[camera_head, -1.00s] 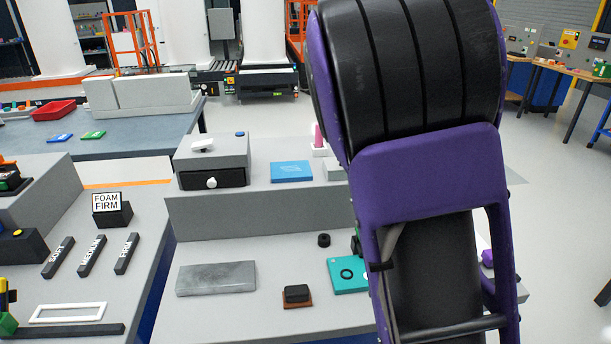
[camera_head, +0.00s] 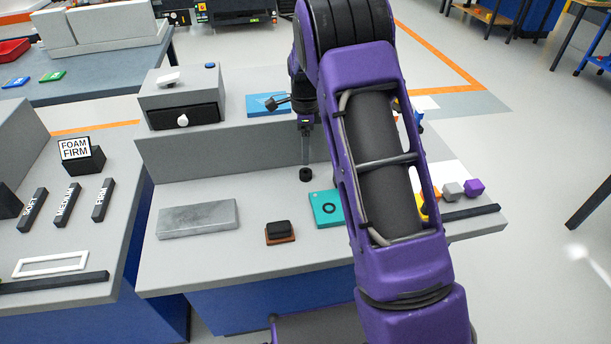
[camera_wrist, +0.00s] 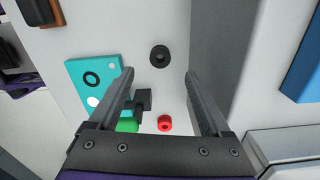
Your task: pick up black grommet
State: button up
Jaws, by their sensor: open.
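The black grommet (camera_head: 306,175) is a small dark ring lying on the light grey bench, behind the teal plate. In the wrist view the black grommet (camera_wrist: 160,56) shows its centre hole, lying just beyond the fingertips and between their lines. My gripper (camera_head: 306,158) points down just above it in the head view. In the wrist view my gripper (camera_wrist: 159,74) is open, with nothing between its two fingers. The gap between fingertips and grommet is hard to judge.
A teal plate (camera_wrist: 88,85) with a black ring on it lies left of the grommet in the wrist view. A red grommet (camera_wrist: 164,123), a black block (camera_wrist: 143,100) and a green piece (camera_wrist: 127,125) are near the fingers. A grey raised step (camera_head: 230,138) stands behind.

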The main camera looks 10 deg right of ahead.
aim_at(305, 172)
notch_tip(305, 172, down, 8)
jog(key=shift+f, duration=0.25)
grip_shut()
dwell(0.6)
